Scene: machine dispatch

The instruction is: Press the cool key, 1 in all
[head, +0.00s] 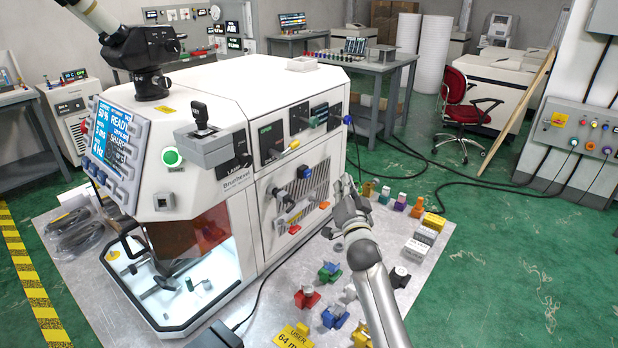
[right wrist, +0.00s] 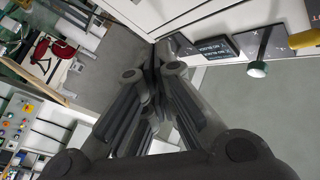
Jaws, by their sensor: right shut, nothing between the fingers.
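The white machine (head: 215,85) stands on a grey table, with a blue and white screen (head: 112,135) on its front. Its right side carries a dark panel with a green display (head: 271,142) and small controls. No key with a readable cool label shows, so I cannot tell which one it is. My right gripper (head: 345,184) is just right of the machine's side, above the table. In the right wrist view its fingers (right wrist: 151,85) are together and empty, pointing to the machine's edge. Whether they touch it is unclear. My left gripper is not in view.
A small unit with a lit readout (head: 74,76) stands at the far left. Coloured clamps, such as a red one (head: 306,297), and small blocks crowd the table below my right arm. A red chair (head: 466,105) and a wall box with plugs (head: 577,135) stand right.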

